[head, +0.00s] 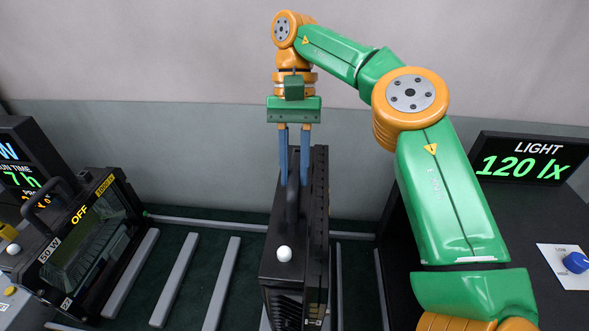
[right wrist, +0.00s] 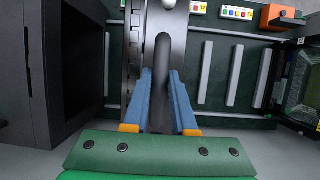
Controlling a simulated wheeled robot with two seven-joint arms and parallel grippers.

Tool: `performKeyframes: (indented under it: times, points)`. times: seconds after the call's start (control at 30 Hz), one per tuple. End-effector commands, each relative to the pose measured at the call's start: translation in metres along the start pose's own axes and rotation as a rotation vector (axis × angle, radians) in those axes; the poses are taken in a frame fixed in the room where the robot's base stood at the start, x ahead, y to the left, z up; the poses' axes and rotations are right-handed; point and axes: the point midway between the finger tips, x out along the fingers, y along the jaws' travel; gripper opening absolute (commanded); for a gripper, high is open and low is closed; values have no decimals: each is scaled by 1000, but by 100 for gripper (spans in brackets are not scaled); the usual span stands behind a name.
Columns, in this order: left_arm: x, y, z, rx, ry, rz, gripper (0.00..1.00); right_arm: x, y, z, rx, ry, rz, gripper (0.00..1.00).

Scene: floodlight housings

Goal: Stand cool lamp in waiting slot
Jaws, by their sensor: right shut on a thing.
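A black floodlight housing (head: 311,230) with a white knob stands upright among the grey slot rails in the middle of the head view. My right gripper (head: 293,180) comes down from above, its blue fingers shut on the dark carry handle of this housing. In the right wrist view the fingers (right wrist: 160,85) flank the handle (right wrist: 162,60) on both sides. Whether the housing's bottom rests on the floor of the rack is hidden. A second floodlight (head: 85,240), marked OFF, leans at the left. My left gripper is not in view.
Grey rails (head: 175,280) on a dark green base divide free slots left of the held housing. A display (head: 530,160) reading LIGHT 120 lx and a blue dial (head: 576,262) stand at the right. An orange block (right wrist: 284,18) shows in the wrist view.

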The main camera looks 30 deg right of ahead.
Motion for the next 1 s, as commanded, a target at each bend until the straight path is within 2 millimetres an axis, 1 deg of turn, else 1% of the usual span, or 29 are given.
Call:
performKeyframes:
  times: [0.03,0.1,0.4,0.5,0.67,1.0]
  points:
    - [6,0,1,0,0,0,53,6,0,-2,-4,-6,-3,0]
    - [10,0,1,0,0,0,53,11,-1,-3,-5,-6,-3,0]
    - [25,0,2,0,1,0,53,34,-1,-12,-4,-5,-3,0]
    - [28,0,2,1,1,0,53,38,-2,-14,-5,-4,-3,0]
    - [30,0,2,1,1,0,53,41,-2,-15,-6,-4,-3,0]
    - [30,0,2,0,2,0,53,41,-2,-15,-5,-4,-3,0]
